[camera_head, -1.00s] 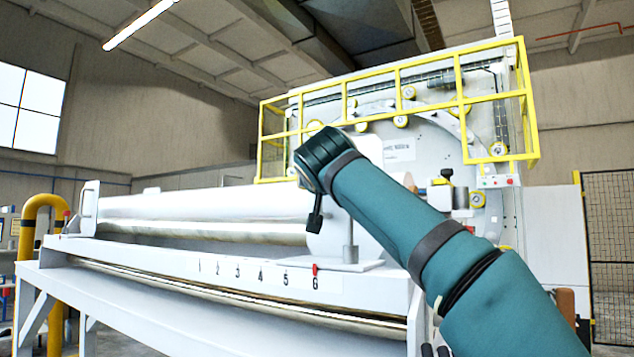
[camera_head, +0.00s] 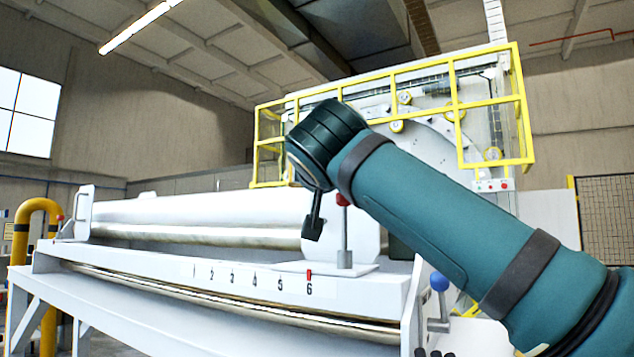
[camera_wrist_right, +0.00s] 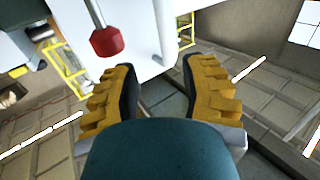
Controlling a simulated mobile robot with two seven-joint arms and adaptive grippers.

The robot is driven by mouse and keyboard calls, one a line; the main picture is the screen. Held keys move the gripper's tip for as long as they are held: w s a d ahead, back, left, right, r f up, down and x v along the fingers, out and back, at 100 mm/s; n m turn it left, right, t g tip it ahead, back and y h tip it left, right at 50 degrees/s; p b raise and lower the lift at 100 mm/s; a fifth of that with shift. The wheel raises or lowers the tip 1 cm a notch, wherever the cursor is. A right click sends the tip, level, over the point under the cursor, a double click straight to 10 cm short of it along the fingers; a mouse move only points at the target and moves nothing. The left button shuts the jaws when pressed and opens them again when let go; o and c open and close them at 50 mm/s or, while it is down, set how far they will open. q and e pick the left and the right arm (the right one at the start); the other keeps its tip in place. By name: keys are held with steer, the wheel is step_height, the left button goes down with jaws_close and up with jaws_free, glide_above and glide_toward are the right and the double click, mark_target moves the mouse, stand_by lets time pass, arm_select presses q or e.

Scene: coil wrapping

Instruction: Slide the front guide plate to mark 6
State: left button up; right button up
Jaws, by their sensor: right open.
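The front guide plate (camera_head: 366,232) is a pale upright plate at the right end of the long machine bed. Its post (camera_head: 345,238) is topped by a red knob (camera_head: 343,199), and its red pointer (camera_head: 309,272) stands right above the mark 6 (camera_head: 309,288). My right gripper (camera_head: 313,225) is dark and small in the head view, just left of the post. In the right wrist view my right gripper (camera_wrist_right: 157,72) has its yellow-backed fingers apart with nothing between them. The red knob (camera_wrist_right: 107,42) shows there, outside the left finger. My left gripper is out of view.
A white roll (camera_head: 200,207) lies along the bed, with a printed scale below it. A lever with a blue ball (camera_head: 438,281) stands at the bed's right end. A yellow railing (camera_head: 485,161) runs behind, and a yellow guard post (camera_head: 36,207) stands at the left.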

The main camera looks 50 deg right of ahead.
steer(key=shift+v, duration=1.15)
